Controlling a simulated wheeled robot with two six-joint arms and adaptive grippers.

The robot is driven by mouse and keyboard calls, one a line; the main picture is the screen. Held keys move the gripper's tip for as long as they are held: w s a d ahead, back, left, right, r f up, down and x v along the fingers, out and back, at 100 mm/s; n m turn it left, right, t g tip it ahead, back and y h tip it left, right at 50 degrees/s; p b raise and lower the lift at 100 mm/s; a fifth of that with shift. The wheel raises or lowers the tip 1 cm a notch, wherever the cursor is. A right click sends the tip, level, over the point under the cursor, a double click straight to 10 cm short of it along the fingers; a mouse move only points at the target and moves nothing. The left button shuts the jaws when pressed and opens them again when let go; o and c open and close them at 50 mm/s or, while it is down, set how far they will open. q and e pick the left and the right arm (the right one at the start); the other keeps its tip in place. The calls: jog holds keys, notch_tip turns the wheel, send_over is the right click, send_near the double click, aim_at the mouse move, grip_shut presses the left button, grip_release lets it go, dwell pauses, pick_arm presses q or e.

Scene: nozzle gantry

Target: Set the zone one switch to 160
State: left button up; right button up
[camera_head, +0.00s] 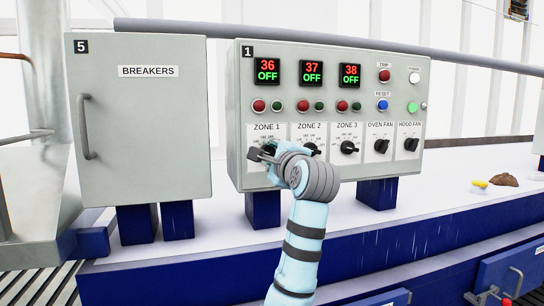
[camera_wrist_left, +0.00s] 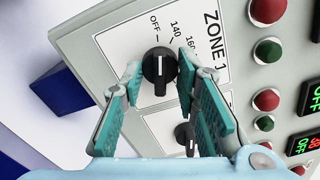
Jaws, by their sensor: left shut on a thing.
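The zone one switch (camera_wrist_left: 160,68) is a round black knob on a white plate marked OFF, 140 and 160 in the left wrist view. Its white pointer line points toward OFF. My left gripper (camera_wrist_left: 158,85) has its teal fingers on either side of the knob and is shut on it. In the head view my left gripper (camera_head: 262,153) is at the panel under the ZONE 1 label and mostly hides the knob. The zone one display (camera_head: 267,71) reads 36 and OFF. My right gripper is not in view.
The zone two switch (camera_wrist_left: 185,134) is close beside my left gripper. The zone three (camera_head: 349,147), oven fan (camera_head: 381,146) and hood fan (camera_head: 410,144) switches lie further right. A breakers cabinet (camera_head: 140,130) stands at left.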

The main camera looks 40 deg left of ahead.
pick_arm(q)
jog(key=m, duration=1)
jog(key=shift+r+m, duration=0.1)
jog(key=shift+m, duration=0.2)
jog(key=shift+s, duration=0.1)
dwell(0.3)
jog(key=o, duration=1.2)
jog(key=shift+c, duration=0.2)
jog(key=shift+d, duration=0.1)
jog(key=v, duration=1.1)
jog(key=shift+s+d, duration=0.2)
jog(key=shift+d, duration=0.05)
